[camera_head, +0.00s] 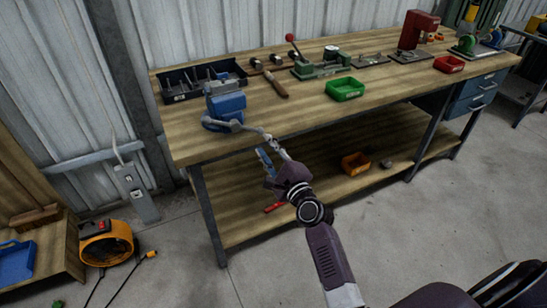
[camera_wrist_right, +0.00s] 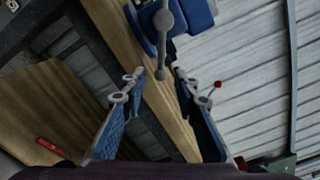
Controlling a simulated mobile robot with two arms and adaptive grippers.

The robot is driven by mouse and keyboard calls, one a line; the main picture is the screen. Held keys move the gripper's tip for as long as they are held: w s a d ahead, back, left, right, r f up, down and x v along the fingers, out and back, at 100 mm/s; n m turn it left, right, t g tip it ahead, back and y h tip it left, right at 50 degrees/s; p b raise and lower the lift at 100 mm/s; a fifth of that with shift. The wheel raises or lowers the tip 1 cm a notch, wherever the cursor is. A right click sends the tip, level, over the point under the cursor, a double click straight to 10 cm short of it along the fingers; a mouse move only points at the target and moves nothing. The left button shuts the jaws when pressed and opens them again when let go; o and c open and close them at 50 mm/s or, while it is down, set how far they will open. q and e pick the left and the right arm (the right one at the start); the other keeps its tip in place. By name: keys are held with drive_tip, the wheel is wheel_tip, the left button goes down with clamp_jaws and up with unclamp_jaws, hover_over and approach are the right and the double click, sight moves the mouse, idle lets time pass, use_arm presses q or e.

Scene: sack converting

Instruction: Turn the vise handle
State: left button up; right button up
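The blue vise (camera_head: 226,107) is mounted at the near left corner of the workbench. Its grey handle (camera_head: 236,125) sticks out at the front, toward my right gripper (camera_head: 264,143). In the right wrist view the vise (camera_wrist_right: 190,14) is at the top, and the handle bar (camera_wrist_right: 161,50) hangs down from it. The bar's rounded lower end appears between or just beyond the fingertips of my right gripper (camera_wrist_right: 158,73). The fingers are spread with blue pads, and a gap shows on both sides of the bar. I cannot tell the exact depth. My left gripper is not in view.
The wooden workbench (camera_head: 310,113) carries a black tray (camera_head: 203,94), a green bin (camera_head: 344,89), a red bin (camera_head: 449,64) and a green toggle press (camera_head: 318,70). A lower shelf (camera_head: 330,192) lies under my right arm. An orange fan (camera_head: 106,243) stands on the floor left.

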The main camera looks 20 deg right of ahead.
drive_tip(key=s, duration=0.5)
idle(0.4)
drive_tip(key=s+a+f+n+g, duration=0.25)
drive_tip(key=s+f+n, duration=0.2)
drive_tip(key=f, duration=0.75)
drive_tip(key=s+a+f+n+g+y, duration=0.1)
drive_tip(key=s+f+n+g, duration=0.3)
drive_tip(key=f, duration=0.9)
drive_tip(key=s+a+f+n+g, duration=0.2)
drive_tip(key=s+f+n, duration=0.3)
drive_tip(key=f, duration=0.7)
drive_tip(key=s+f+n+g, duration=0.2)
drive_tip(key=s+f+n, duration=0.1)
drive_tip(key=s+f, duration=0.6)
drive_tip(key=s+f+n+g, duration=0.3)
drive_tip(key=s+f, duration=0.3)
drive_tip(key=s, duration=0.6)
drive_tip(key=s+d+f+n+g, duration=0.1)
drive_tip(key=s+f+n, duration=0.2)
drive_tip(key=s, duration=0.6)
drive_tip(key=s+d+f+n+g+h, duration=0.1)
drive_tip(key=s+d+f+n+g, duration=0.1)
drive_tip(key=s, duration=0.7)
drive_tip(key=shift+s+f+n+h, duration=0.15)
drive_tip(key=shift+f+n+h, duration=0.25)
drive_tip(key=shift+n, duration=0.55)
